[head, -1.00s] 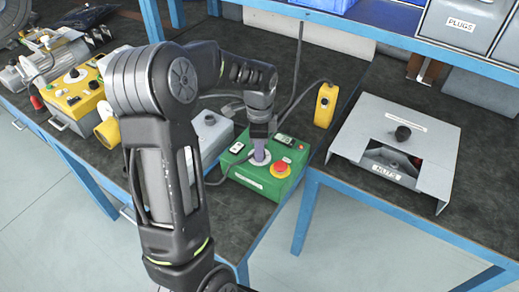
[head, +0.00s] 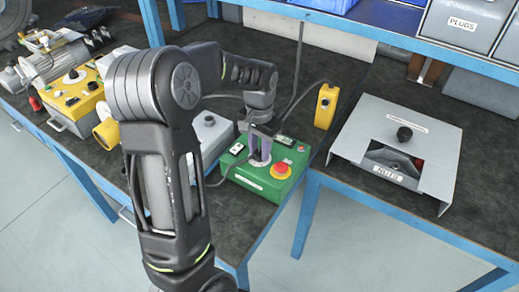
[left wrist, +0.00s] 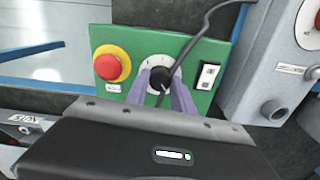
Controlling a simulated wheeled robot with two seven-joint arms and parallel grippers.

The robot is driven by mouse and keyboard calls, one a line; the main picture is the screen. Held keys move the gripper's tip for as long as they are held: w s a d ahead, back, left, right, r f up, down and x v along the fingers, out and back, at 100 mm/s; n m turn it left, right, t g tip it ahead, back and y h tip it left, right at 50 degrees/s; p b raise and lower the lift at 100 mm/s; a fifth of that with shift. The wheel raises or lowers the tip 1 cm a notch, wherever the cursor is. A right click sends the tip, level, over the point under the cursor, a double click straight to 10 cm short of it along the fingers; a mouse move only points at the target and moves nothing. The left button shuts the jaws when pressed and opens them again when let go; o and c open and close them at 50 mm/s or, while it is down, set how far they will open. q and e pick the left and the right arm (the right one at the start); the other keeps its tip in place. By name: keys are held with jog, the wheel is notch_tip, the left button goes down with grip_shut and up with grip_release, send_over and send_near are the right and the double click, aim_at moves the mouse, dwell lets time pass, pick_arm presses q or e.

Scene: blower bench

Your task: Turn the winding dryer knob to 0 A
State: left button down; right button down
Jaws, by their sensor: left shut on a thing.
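The green box (head: 258,183) on the bench has a black knob (left wrist: 159,80) on a white dial (left wrist: 150,66). I take this knob to be the winding dryer's, but its label is too small to read. My left gripper (head: 260,157) comes down on the box from above. In the left wrist view its two purple fingers (left wrist: 160,92) are shut on the knob, one on each side. A dark cable crosses in front of the knob there, and the dial's figures cannot be read. My right gripper is not in view.
A red mushroom button (head: 281,168) on a yellow collar sits beside the dial. A black-and-white rocker switch (left wrist: 208,75) is on its other side. A grey box (head: 212,135) and a yellow box (head: 76,98) stand to the left; a yellow pendant (head: 325,105) stands behind.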

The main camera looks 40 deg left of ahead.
pick_arm(q)
jog(key=n, duration=0.5)
jog(key=shift+r+n, duration=0.1)
jog(key=shift+n, duration=0.2)
jog(key=n, duration=0.4)
jog(key=n+p, duration=0.1)
jog(key=n, duration=0.4)
jog(key=shift+n+p, duration=0.9)
jog(key=shift+n, duration=1.4)
jog(key=c, duration=1.1)
grip_release()
